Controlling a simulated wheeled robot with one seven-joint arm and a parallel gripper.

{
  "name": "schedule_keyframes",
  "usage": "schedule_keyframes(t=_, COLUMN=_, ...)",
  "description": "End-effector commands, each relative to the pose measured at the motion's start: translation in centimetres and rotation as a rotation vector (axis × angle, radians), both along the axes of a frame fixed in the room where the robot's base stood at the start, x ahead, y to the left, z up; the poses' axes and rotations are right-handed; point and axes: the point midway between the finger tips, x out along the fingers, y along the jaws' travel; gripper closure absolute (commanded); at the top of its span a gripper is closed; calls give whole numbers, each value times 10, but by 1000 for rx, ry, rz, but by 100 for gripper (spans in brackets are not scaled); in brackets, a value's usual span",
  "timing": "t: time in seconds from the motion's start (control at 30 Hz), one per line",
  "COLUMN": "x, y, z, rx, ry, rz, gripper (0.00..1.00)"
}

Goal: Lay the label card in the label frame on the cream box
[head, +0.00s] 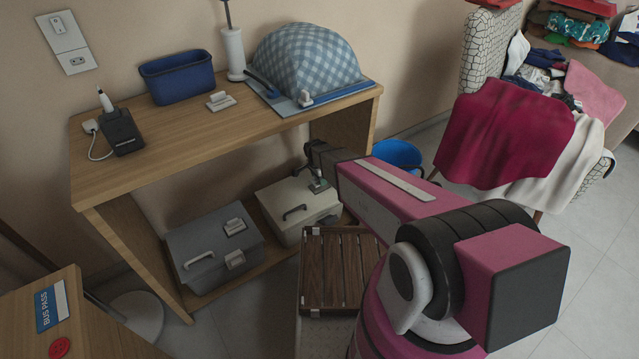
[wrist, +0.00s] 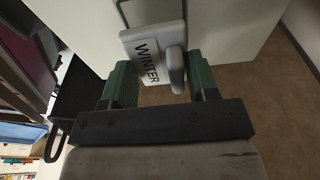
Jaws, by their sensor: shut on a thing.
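The cream box (head: 290,219) sits on the low shelf under the desk, with a dark handle on its front. My gripper (head: 318,187) is over the right part of its top. In the wrist view my gripper (wrist: 163,82) has green fingers, shut on the raised grip of the label card (wrist: 149,61), a pale plate reading WINTER. The pale box surface (wrist: 225,30) lies beyond the card; I cannot tell whether they touch. A dark outline (wrist: 122,14) on that surface, partly hidden by the card, may be the label frame; I cannot tell.
A grey box (head: 205,247) with pale gripped plates stands left of the cream box. The desk (head: 165,135) overhangs the shelf, with another plate (head: 220,101) on it. A slatted wooden stool (head: 338,275) stands close in front. A blue bucket (head: 398,155) is to the right.

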Motion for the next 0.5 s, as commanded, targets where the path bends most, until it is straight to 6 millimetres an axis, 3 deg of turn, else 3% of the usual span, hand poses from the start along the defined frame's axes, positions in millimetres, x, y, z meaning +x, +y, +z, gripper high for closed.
schedule_keyframes(t=0.2, x=1, y=1, z=-30, rx=0, ry=1, rz=0, gripper=72)
schedule_keyframes(t=0.5, x=0, y=0, z=-32, rx=0, ry=0, rz=0, gripper=72)
